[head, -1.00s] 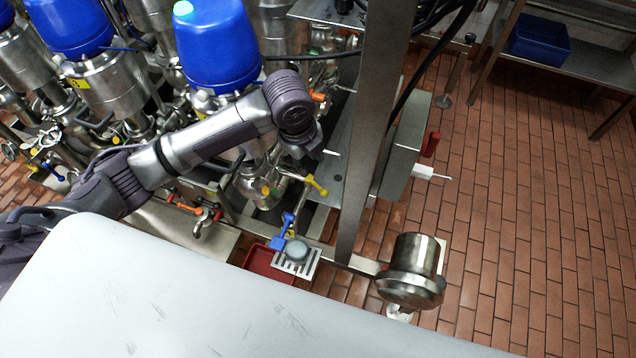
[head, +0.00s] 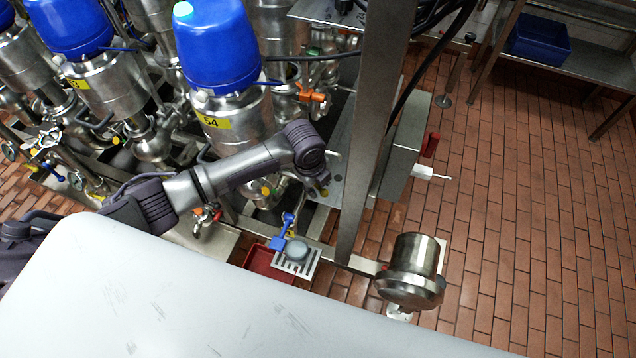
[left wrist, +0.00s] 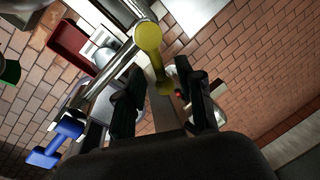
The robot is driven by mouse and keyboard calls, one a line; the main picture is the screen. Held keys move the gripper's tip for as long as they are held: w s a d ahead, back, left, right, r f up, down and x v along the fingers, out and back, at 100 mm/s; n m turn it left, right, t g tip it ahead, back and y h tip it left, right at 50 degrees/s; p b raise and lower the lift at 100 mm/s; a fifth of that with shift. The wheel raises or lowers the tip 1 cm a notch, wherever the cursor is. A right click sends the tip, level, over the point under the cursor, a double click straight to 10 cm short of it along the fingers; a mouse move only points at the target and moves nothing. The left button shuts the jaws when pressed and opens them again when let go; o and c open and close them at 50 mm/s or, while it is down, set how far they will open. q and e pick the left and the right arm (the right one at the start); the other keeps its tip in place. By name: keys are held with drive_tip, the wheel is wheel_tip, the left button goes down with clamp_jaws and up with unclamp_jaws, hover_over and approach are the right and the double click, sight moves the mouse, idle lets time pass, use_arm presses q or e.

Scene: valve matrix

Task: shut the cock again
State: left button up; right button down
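A cock with a yellow lever handle (left wrist: 149,42) shows in the left wrist view, its end reaching in between my fingers. In the head view only a small yellow part (head: 325,192) shows below my gripper; the rest is hidden. My left gripper (left wrist: 160,76) is open, one dark finger on each side of the yellow handle; I cannot tell whether either touches it. A second cock with a blue handle (head: 282,236) sits lower down; it also shows at the lower left of the left wrist view (left wrist: 52,145). My right gripper is not in view.
A grey round container (head: 297,250) stands on a slotted metal grate (head: 299,268), beside a red tray (head: 262,264). A steel post (head: 372,130) rises just right of my gripper. Blue-topped valves (head: 217,45) crowd the left. Tiled floor (head: 530,200) is clear at right.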

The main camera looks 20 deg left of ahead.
use_arm(q)
clamp_jaws()
drive_tip(key=n+p, duration=0.3)
drive_tip(key=shift+w+d+r+p, duration=0.25)
drive_tip(key=shift+d+r+p, duration=0.05)
drive_tip(key=shift+d+p, duration=0.1)
drive_tip(key=shift+w+d+f+n+y+p, duration=0.1)
drive_tip(key=shift+w+f+n+y+p, duration=0.15)
drive_tip(key=shift+n, duration=0.35)
drive_tip(key=shift+w+f+n+y+p, duration=0.1)
drive_tip(key=shift+w+n+y+p, duration=0.1)
drive_tip(key=shift+n, duration=0.4)
